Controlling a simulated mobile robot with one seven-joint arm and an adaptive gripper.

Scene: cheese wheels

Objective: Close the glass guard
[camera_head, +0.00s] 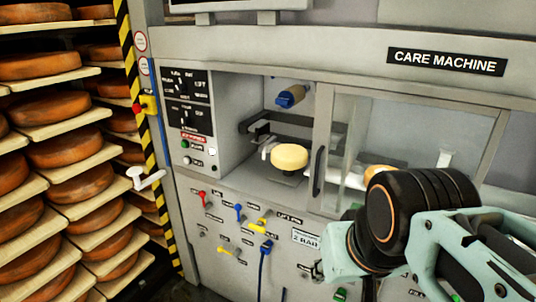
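The glass guard (323,125) is a framed clear pane on the front of the care machine. A dark vertical handle (318,171) sits on its left edge. The bay left of that edge is uncovered, and a pale yellow cheese wheel (289,157) stands in it on a dark support. My arm's teal and black parts (410,215) are in front of the machine at lower right, right of the handle and apart from it in the picture. They cover the lower right of the guard. I cannot make out fingertips or whether my gripper is open or shut.
Shelves of orange cheese wheels (60,145) stand at left beside a yellow-black striped post (152,150). A white crank handle (146,178) sticks out there. A control panel (189,103) is left of the bay. Coloured valve handles (239,210) project from the lower front.

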